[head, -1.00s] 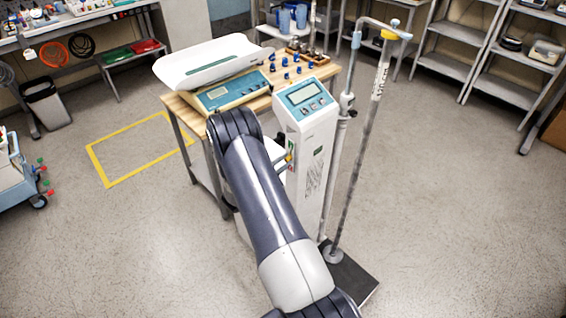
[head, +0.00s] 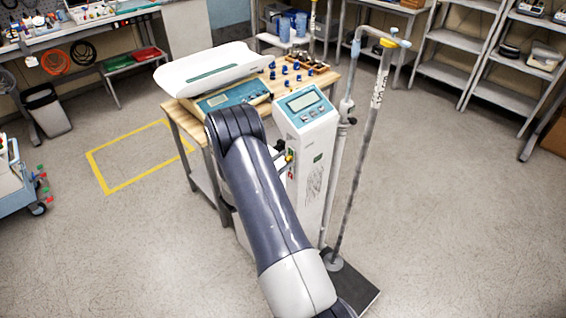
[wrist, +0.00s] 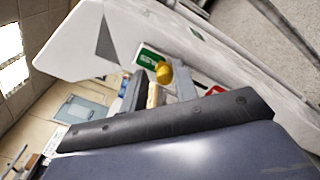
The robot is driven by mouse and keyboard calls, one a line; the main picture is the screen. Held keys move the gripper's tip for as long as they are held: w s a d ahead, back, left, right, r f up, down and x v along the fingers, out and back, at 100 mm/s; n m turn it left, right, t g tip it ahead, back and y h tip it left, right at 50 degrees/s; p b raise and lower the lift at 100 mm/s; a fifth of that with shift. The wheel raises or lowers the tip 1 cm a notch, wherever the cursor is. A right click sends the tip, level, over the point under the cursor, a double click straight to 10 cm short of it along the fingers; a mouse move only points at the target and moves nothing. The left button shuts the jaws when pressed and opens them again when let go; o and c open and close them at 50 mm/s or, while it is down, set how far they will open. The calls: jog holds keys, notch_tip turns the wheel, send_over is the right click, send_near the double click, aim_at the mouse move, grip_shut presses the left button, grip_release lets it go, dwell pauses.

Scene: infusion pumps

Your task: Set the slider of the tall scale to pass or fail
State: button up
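The tall scale (head: 318,150) is a white upright column with a teal display head, standing right of my arm in the head view. Its yellow slider knob (head: 289,158) shows on the column's left side, by a green label. In the wrist view the knob (wrist: 164,72) is close, beside the green label (wrist: 150,57) and a partly hidden red label (wrist: 214,90). My gripper (wrist: 158,88) is right at the knob, seen past the dark wrist edge.
A wooden table (head: 184,117) with a white baby scale (head: 210,68) and small blue weights stands behind my arm. A grey pole (head: 365,150) rises beside the scale from its dark base plate (head: 355,285). The floor to the right is clear.

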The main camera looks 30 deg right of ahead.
jog(key=shift+o, duration=0.9)
jog(key=shift+f, duration=0.1)
jog(key=shift+a, duration=0.2)
jog(key=b+v, duration=0.3)
jog(key=v, duration=0.7)
jog(key=shift+a, duration=0.2)
jog(key=shift+s+d, duration=0.1)
jog(key=shift+s, duration=0.05)
jog(key=p+x, duration=0.3)
jog(key=x, duration=0.7)
jog(key=shift+d, duration=0.35)
jog(key=shift+f, duration=1.25)
